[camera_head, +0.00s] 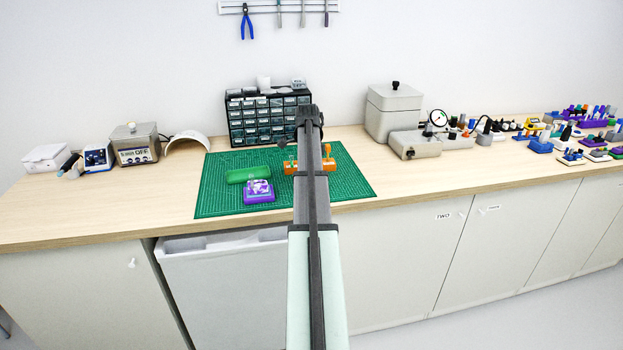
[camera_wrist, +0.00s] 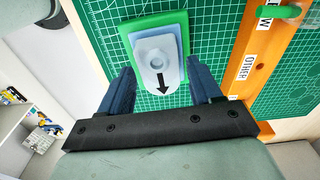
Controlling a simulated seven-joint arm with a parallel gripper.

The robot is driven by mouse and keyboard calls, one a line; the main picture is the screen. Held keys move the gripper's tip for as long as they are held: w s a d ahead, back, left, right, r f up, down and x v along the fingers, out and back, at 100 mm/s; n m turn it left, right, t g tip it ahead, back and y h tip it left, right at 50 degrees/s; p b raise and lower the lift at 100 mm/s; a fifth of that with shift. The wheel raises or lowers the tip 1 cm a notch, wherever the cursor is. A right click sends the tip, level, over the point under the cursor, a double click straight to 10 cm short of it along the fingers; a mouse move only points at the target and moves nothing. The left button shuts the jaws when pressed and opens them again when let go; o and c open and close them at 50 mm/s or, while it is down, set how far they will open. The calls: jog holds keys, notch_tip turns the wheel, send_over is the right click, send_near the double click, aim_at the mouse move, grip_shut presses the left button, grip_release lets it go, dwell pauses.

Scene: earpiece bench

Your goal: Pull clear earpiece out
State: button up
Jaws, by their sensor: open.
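In the wrist view a pale translucent earpiece (camera_wrist: 157,57) with a black arrow on it lies on a block with a blue layer (camera_wrist: 181,30) and a green layer (camera_wrist: 128,40). The arrow points toward my gripper (camera_wrist: 160,72). My gripper is open, with one dark finger on each side of the earpiece's near end. Gaps show between the fingers and the earpiece; I cannot tell their height difference. In the head view my arm covers this spot, and the gripper's fingers cannot be made out.
An orange rack (camera_head: 320,167) with labels, such as OTHER, stands right of the gripper in the wrist view (camera_wrist: 245,55). On the green mat (camera_head: 215,200) are a green case (camera_head: 248,174) and a purple block (camera_head: 259,196). A drawer cabinet (camera_head: 250,123) stands behind.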

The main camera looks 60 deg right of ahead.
jog(key=c, duration=1.1)
jog(key=shift+r, duration=1.6)
dwell(0.5)
jog(key=shift+r, duration=2.95)
